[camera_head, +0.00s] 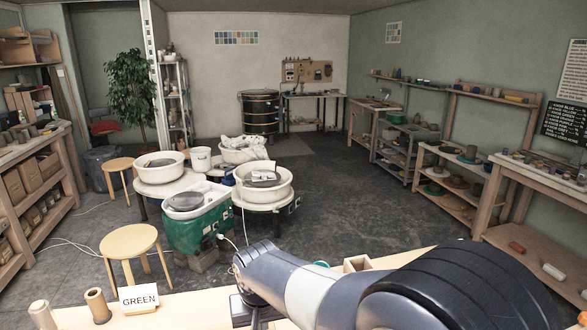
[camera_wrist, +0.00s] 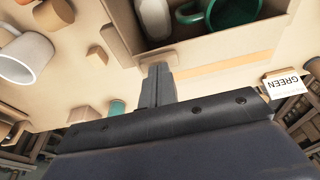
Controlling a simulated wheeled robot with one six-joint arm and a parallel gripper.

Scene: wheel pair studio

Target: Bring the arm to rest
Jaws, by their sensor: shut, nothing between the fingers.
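My gripper (camera_wrist: 158,82) shows in the wrist view with its narrow fingers together and nothing between them. It is over a pale wooden table, close to the near wall of a wooden box (camera_wrist: 205,47). Inside the box lie a green mug (camera_wrist: 222,18) and a white object (camera_wrist: 154,18). In the head view my arm (camera_head: 310,290) reaches from the lower right over the table (camera_head: 190,314), bent down at its wrist. The fingertips are hidden in that view.
A card reading GREEN (camera_head: 139,298) and two clay cylinders (camera_head: 97,305) stand at the table's left. A white mug (camera_wrist: 25,58) and a brown block (camera_wrist: 53,14) are left in the wrist view. Beyond are a stool (camera_head: 129,241), pottery wheels (camera_head: 197,215) and open floor (camera_head: 350,215).

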